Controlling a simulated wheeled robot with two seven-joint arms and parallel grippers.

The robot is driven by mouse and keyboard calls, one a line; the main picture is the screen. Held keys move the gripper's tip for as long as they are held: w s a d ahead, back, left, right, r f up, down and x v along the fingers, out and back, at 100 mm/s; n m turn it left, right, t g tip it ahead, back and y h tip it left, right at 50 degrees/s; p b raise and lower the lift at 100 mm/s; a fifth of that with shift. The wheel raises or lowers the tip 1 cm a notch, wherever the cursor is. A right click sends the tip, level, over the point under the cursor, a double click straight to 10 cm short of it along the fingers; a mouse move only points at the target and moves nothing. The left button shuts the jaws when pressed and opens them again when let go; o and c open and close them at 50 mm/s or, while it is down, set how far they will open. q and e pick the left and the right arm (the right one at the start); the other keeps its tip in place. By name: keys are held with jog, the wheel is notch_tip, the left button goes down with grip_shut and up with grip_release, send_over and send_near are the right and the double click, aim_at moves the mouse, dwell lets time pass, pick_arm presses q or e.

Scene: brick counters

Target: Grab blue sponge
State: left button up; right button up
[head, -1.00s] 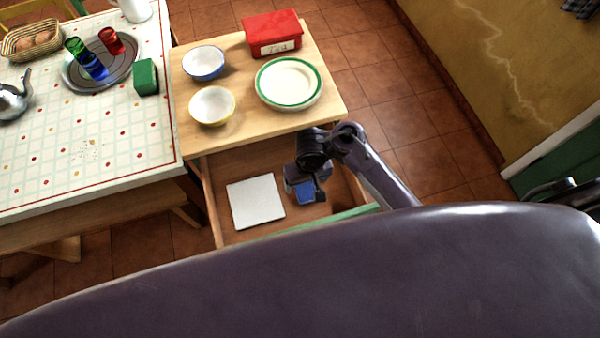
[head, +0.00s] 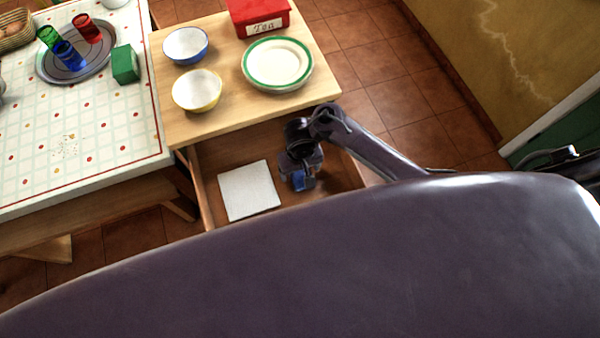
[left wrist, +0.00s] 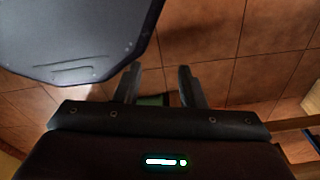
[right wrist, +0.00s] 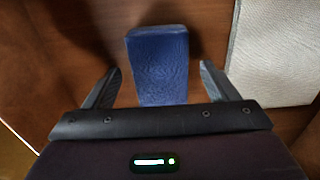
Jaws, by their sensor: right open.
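The blue sponge (head: 299,181) lies in the open drawer (head: 225,155), partly hidden by my right gripper (head: 299,172) in the head view. In the right wrist view the blue sponge (right wrist: 160,65) stands between the two open fingers of my right gripper (right wrist: 158,85), with a gap on each side. Its near end is hidden behind the gripper body. My left gripper (left wrist: 157,85) is open and empty above the tiled floor in the left wrist view; it does not show in the head view.
A white square item (head: 249,190) lies left of the sponge in the drawer; it also shows in the right wrist view (right wrist: 275,50). The wooden top above holds bowls, a plate (head: 278,62) and a red tea box (head: 258,16). A tiled table (head: 75,140) stands left.

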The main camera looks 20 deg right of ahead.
pick_arm(q)
jog(key=shift+s, duration=0.6)
pick_arm(e)
jog(key=c, duration=1.1)
jog(key=shift+o, duration=0.2)
jog(key=shift+r, duration=0.1)
